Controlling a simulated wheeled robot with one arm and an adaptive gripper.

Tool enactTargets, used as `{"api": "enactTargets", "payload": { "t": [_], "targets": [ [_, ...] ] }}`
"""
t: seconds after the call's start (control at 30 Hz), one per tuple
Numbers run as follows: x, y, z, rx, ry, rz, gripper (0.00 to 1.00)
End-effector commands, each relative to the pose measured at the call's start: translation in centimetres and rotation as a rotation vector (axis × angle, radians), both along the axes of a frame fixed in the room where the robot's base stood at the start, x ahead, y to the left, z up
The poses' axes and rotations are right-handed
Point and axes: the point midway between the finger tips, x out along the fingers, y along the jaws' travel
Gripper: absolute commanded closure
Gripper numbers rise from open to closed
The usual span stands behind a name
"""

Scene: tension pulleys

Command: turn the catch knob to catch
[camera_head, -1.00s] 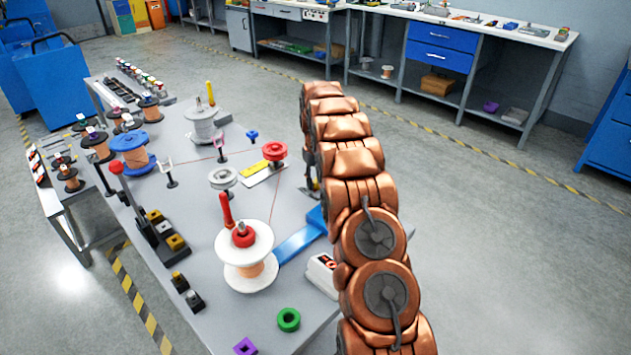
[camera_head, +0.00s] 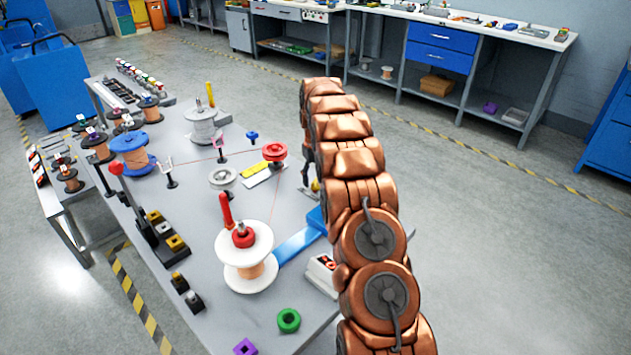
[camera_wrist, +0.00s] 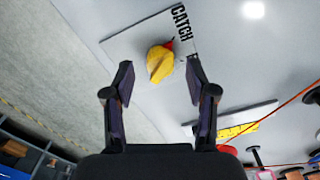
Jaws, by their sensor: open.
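The yellow catch knob (camera_wrist: 160,62) shows in the wrist view on a grey plate (camera_wrist: 132,45), with a small red mark beside it. My gripper (camera_wrist: 159,66) is open, with one dark finger to the left of the knob and one to the right. The knob appears between the fingertips with gaps at both sides; its distance below them is hard to tell. In the head view a bit of the yellow knob (camera_head: 316,186) shows beside my copper-coloured arm, which hides most of the gripper.
A red pulley (camera_head: 273,152) with a yellow-marked plate and a grey pulley (camera_head: 222,178) stand left of my arm. A white spool (camera_head: 247,277) with a red handle stands nearer. A red wire runs between them. A blue arm (camera_head: 300,243) lies near the table's right edge.

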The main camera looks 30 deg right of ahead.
Motion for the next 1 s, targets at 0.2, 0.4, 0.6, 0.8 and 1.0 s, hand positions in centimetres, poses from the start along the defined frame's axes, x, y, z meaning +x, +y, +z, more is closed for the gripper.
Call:
{"api": "enactTargets", "payload": {
  "t": [0.2, 0.4, 0.6, 0.8, 1.0],
  "targets": [
    [0.1, 0.0, 4.2, -0.003, -0.005, 0.000, 0.43],
    [0.0, 0.0, 7.5, -0.001, -0.002, 0.001, 0.43],
    [0.1, 0.0, 9.5, -0.001, -0.002, 0.001, 0.43],
    [0.0, 0.0, 10.3, 0.000, 0.001, 0.001, 0.43],
    [-0.1, 0.0, 10.5, 0.000, 0.001, 0.001, 0.43]
  ]
}}
